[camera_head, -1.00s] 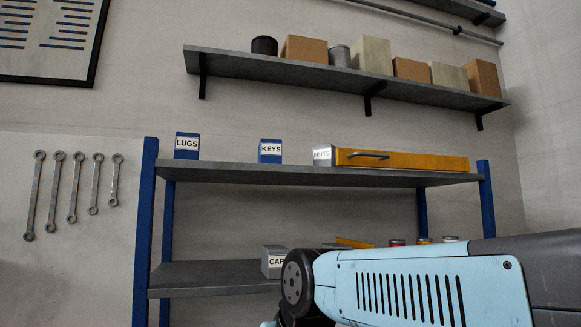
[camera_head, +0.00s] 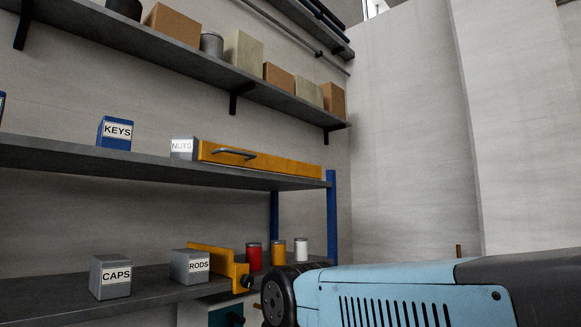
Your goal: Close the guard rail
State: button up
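A long yellow bar (camera_head: 262,158) with a grey handle (camera_head: 234,153) lies along the upper shelf of the blue-posted rack. A shorter yellow piece (camera_head: 217,265) with a black knob (camera_head: 246,281) is on the lower shelf, beside the RODS box. I cannot tell for sure which of the two is the guard rail, or whether it is open. My light blue arm link crosses the lower right, in front of the rack's lower right end. My gripper is not in view.
The KEYS box (camera_head: 115,133) and NUTS box (camera_head: 183,149) stand on the upper shelf. The CAPS box (camera_head: 110,277), RODS box (camera_head: 190,266) and red (camera_head: 253,257), yellow (camera_head: 279,253) and white (camera_head: 301,249) cans are lower. A wall shelf (camera_head: 168,52) holds several boxes above.

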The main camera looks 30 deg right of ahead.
aim_at(209, 151)
jog(key=u, duration=0.6)
jog(key=i, duration=0.1)
jog(key=z, duration=2.2)
jog(key=k, duration=0.85)
jog(key=u, duration=0.7)
jog(key=i, duration=1)
jog(key=u, duration=0.15)
